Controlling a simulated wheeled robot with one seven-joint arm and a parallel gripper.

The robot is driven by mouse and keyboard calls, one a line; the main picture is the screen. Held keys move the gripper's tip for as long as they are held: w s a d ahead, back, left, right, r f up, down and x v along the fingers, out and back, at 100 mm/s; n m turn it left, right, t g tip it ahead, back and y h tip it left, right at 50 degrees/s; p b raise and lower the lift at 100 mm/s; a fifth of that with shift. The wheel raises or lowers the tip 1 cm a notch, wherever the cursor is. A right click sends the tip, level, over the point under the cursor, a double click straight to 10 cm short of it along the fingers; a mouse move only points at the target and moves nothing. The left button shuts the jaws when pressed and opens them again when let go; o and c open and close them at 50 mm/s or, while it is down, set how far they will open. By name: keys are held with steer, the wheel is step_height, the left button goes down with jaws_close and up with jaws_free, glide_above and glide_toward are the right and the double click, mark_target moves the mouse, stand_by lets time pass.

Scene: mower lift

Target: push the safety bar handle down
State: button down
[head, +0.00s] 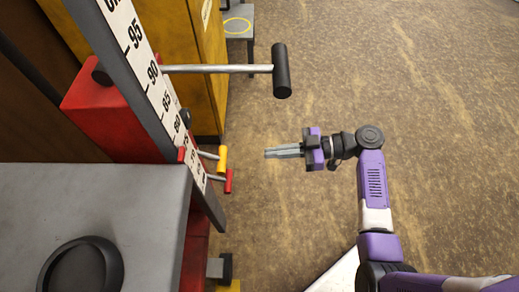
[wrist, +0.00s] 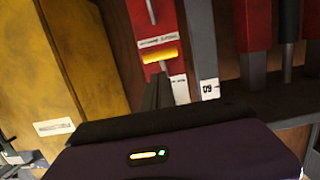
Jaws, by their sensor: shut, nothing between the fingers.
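Three handles stick out from the lift column. One is a long silver rod with a black grip (head: 281,70), nearest the camera. Below it are a short yellow-tipped handle (head: 222,158) and a short red-tipped handle (head: 228,180). I cannot tell from labels which is the safety bar handle. My gripper (head: 268,153) is shut and empty, pointing left at the column, a short gap right of the yellow tip. In the wrist view its fingers (wrist: 158,92) appear just below the yellow handle (wrist: 159,54), which has an unreadable label above it.
The column bears a white number scale (head: 145,60) beside a red housing (head: 105,120). A yellow cabinet (head: 190,50) stands behind. A grey platform (head: 130,190) with a black round pad fills the lower left. The brown floor (head: 400,60) around my arm is clear.

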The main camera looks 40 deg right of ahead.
steer(key=shift+f+v, duration=0.2)
steer(key=shift+v, duration=0.85)
